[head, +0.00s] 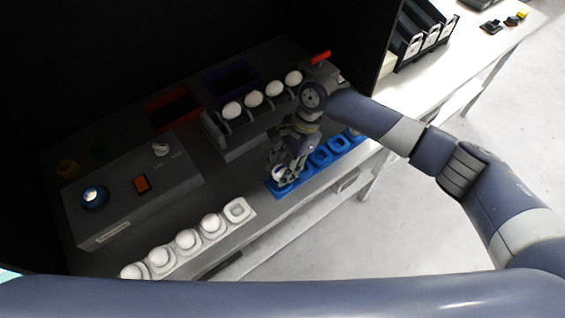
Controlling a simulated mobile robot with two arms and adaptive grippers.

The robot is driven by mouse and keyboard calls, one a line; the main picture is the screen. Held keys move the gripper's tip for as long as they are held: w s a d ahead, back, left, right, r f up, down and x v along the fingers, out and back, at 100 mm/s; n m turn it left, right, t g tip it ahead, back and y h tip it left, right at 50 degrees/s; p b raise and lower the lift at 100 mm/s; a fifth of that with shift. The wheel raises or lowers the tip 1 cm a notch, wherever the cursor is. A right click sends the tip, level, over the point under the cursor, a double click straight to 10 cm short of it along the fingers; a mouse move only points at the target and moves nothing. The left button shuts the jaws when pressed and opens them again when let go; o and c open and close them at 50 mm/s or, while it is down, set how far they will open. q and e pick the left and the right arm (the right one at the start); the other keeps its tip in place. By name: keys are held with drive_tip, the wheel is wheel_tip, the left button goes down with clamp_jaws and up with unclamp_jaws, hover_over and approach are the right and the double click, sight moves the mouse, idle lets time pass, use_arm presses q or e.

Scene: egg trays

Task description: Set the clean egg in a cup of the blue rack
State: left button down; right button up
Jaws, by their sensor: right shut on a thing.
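My right gripper (279,174) is shut on a white egg (278,171), partly hidden by the fingers. It is low over the left end of the blue rack (310,165), at its leftmost cup. I cannot tell whether the egg touches the cup. The blue rack's cups to the right look empty, the far ones partly behind my arm. My left gripper is not in view.
A grey stand (240,146) behind the gripper carries several white eggs (254,98). A grey box (125,205) with a lit round port (92,196) stands at left. A red bin (160,113) and purple bin (232,77) sit at the back. A black divided holder (420,40) stands right.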

drive_tip(key=shift+f, duration=0.65)
drive_tip(key=shift+f, duration=0.5)
drive_tip(key=o, duration=0.7)
drive_tip(key=shift+o, duration=0.2)
drive_tip(key=shift+r, duration=0.1)
drive_tip(key=v, duration=1.2)
